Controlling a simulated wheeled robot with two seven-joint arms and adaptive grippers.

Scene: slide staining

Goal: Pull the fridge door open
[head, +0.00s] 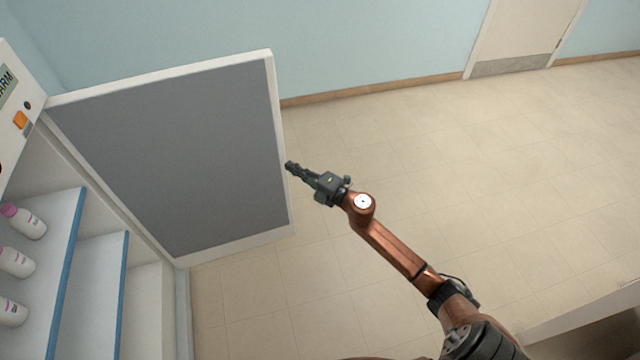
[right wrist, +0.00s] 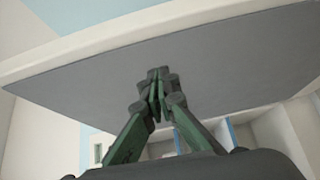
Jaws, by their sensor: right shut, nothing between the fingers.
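The fridge door (head: 175,150) stands wide open in the head view, its grey inner panel with a white rim facing me. The fridge's open inside, with its white shelves (head: 95,275), shows at the left. My right gripper (head: 291,166) is shut and empty, at the door's free edge on the right; I cannot tell whether it touches the door. In the right wrist view the shut fingertips (right wrist: 158,75) appear in front of the grey inner panel (right wrist: 220,75). The door's outer side and handle are hidden. My left gripper is not in view.
Several white bottles with pink caps (head: 15,262) stand on the blue-edged shelf. A control panel with an orange switch (head: 20,119) is at the upper left. The tiled floor (head: 440,170) is clear to the right. A white room door (head: 520,35) is in the far wall.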

